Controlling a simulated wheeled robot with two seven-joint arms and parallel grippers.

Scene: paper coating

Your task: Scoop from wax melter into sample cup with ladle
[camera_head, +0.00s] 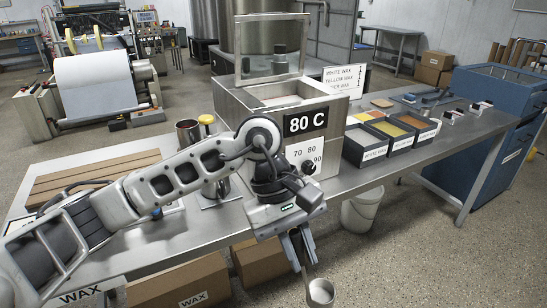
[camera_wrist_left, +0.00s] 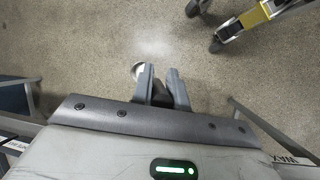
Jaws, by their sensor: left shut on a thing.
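My left gripper (camera_head: 299,249) hangs pointing down in front of the table's near edge, shut on the ladle. The ladle's round metal bowl (camera_head: 321,292) shows just below the fingertips; its handle is mostly hidden. In the left wrist view the fingers (camera_wrist_left: 164,88) have a dark piece between them, and the bowl's pale rim (camera_wrist_left: 138,70) shows beside the left finger. The wax melter (camera_head: 250,105) stands behind my arm, marked 80 C, its framed clear lid raised. My right gripper is out of view.
Open trays of wax (camera_head: 372,150) stand right of the melter on the steel table (camera_head: 350,182). A wooden slatted board (camera_head: 75,180) lies at the left. A white bucket (camera_head: 361,212) and cardboard boxes (camera_head: 180,286) are below. The floor in front is clear.

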